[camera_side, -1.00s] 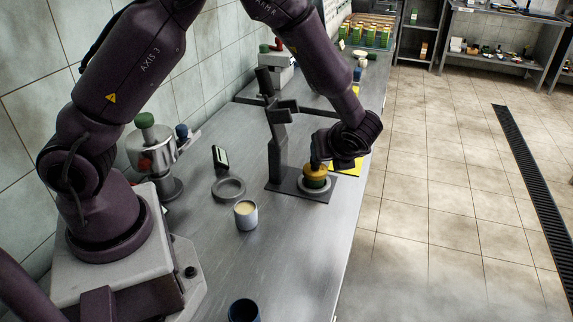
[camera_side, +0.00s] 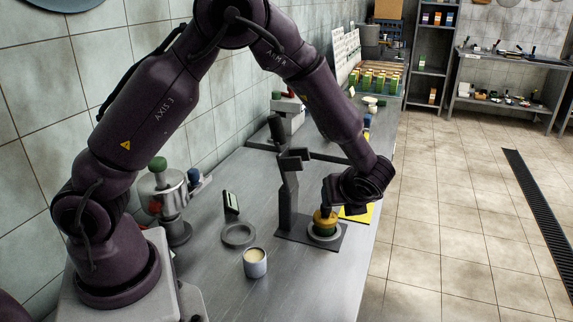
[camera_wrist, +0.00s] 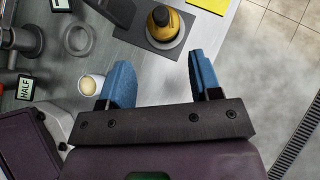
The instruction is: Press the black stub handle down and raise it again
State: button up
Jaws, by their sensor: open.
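A dark stub handle (camera_side: 276,127) juts up at a tilt from the top of the grey press stand (camera_side: 287,205); I take it for the black stub handle. My gripper (camera_side: 334,194) is to the right of the stand, low over its base plate. In the wrist view my gripper (camera_wrist: 160,60) has two blue fingers spread wide, with nothing between them. A yellow piece with a black top (camera_wrist: 163,27) lies beyond the fingertips. Contact is unclear.
A grey ring (camera_side: 238,235), a cream-filled cup (camera_side: 255,264) and a small sign (camera_side: 231,202) stand left of the plate. A metal canister (camera_side: 170,192) stands near my base. A yellow sheet (camera_side: 357,213) lies right. The bench's right edge is close to my gripper.

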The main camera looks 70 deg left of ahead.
notch_tip(320, 180, up, 20)
jog(key=s+a+f+n+g+h, duration=0.3)
jog(key=s+a+f+n+h, duration=0.25)
jog(key=n, duration=0.65)
jog(key=s+a+f+n+g+h, duration=0.35)
jog(key=s+n+h, duration=0.4)
jog(key=n, duration=0.45)
jog(key=s+a+r+n+t+h, duration=0.25)
jog(key=a+r+n+t, duration=0.25)
jog(key=a+n+t, duration=0.7)
jog(key=s+a+r+n+t+h, duration=0.3)
jog(key=a+n+t, duration=0.35)
jog(key=n, duration=0.85)
send_near(276, 123)
jog(key=shift+t, duration=0.3)
jog(key=x, duration=0.6)
jog(key=a+f+x, duration=0.1)
jog(key=x, duration=0.2)
jog(key=shift+w+d, duration=0.2)
jog(key=shift+w, duration=0.4)
